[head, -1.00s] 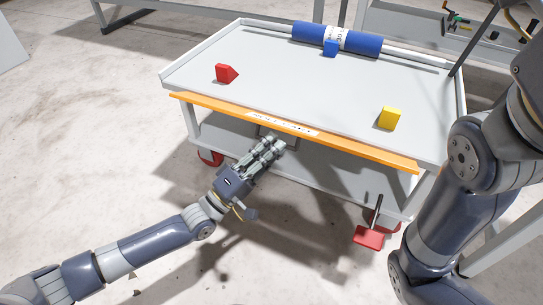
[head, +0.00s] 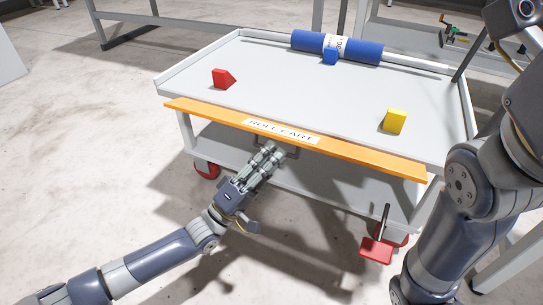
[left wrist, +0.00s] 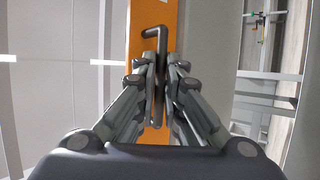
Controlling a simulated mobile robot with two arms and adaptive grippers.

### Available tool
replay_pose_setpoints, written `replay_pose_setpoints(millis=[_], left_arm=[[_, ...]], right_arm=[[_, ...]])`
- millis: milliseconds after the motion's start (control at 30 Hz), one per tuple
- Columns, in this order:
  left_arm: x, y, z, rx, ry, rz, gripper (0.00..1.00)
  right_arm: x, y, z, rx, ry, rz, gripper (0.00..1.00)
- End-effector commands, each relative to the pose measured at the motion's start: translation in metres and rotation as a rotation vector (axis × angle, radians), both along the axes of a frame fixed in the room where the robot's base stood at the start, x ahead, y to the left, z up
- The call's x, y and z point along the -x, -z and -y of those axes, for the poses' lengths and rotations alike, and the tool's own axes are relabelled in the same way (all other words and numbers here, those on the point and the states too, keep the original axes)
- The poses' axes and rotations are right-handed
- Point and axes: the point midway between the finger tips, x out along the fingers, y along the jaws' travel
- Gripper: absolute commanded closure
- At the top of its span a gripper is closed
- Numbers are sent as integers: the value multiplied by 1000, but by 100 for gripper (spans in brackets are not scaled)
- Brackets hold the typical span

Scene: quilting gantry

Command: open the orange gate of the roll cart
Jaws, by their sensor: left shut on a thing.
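The roll cart (head: 300,80) is grey with a flat top deck. Its orange gate (head: 365,158) runs along the near long side and carries a white "ROLL CART" label (head: 283,131). My left gripper (head: 270,155) is at the gate's near side, below the label. In the left wrist view its fingers (left wrist: 158,85) are closed on the dark bar handle (left wrist: 154,32), in front of the orange gate (left wrist: 143,20). The fingers hide part of the handle. My right arm stands at the right of the head view; its gripper is out of view.
A blue roll (head: 365,51) lies along the far edge. A red pedal (head: 376,250) is low at the cart's near right. The floor at left is clear.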

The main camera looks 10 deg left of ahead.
Motion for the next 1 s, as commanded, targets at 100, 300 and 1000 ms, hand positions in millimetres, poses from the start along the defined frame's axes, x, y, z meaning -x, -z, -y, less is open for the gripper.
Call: replay_pose_setpoints(millis=[100,300,1000], left_arm=[[1,2,0,-2,1,-3,100],[1,1,0,-2,0,-1,83],[51,52,-53,-3,-1,-6,83]], right_arm=[[0,0,0,0,0,0,60],[0,0,0,0,0,-1,60],[-1,0,0,0,0,-2,60]])
